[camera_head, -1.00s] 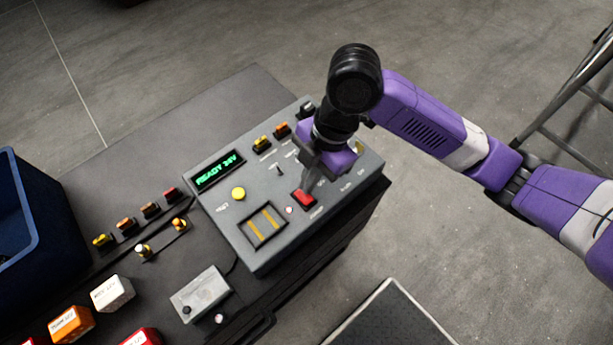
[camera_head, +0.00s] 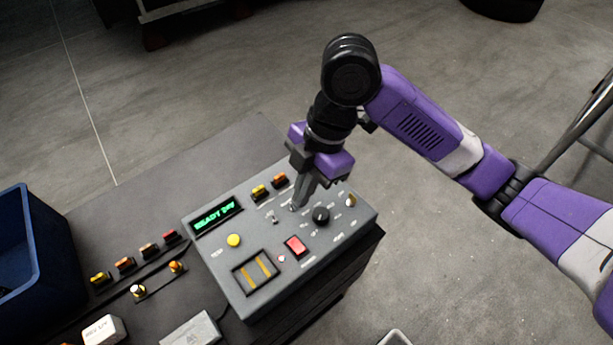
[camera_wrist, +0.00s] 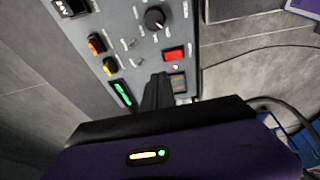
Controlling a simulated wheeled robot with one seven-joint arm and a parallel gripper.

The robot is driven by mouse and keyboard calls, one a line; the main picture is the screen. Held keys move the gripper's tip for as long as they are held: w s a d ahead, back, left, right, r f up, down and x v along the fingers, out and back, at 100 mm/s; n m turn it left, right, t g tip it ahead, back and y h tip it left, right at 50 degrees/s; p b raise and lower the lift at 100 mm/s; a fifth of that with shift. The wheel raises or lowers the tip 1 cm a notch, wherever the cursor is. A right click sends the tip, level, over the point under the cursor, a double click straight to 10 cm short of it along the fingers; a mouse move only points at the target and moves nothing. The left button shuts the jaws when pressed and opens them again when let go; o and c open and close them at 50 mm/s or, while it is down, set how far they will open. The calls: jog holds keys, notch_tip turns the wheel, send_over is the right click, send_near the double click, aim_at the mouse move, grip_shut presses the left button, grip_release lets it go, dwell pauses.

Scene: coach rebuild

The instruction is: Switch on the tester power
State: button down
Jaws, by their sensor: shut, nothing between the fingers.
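The grey tester (camera_head: 325,265) stands on a dark bench top. Its display (camera_head: 217,215) is lit green and seems to read "READY 24V". The red power switch (camera_head: 296,246) is on the panel's lower right; it also shows in the wrist view (camera_wrist: 175,54), uncovered. A small pale lamp (camera_head: 281,258) sits beside it. My gripper (camera_head: 296,206) is shut and empty, pointing down over the panel above the red switch in the picture, apart from the switch. Whether its tips touch the panel I cannot tell. In the wrist view my fingers (camera_wrist: 156,92) partly hide the panel.
A black knob (camera_head: 321,215), a toggle (camera_head: 273,217), a yellow button (camera_head: 234,240) and a striped recess (camera_head: 255,271) share the panel. A blue bin (camera_head: 28,250) stands at left, with several coloured connectors between. Open floor lies behind the bench.

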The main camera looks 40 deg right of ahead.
jog(key=shift+w+d+r, duration=0.2)
jog(key=shift+r, duration=0.55)
jog(key=shift+w+d+r, duration=0.15)
jog(key=shift+d+r, duration=0.05)
jog(key=shift+r, duration=0.55)
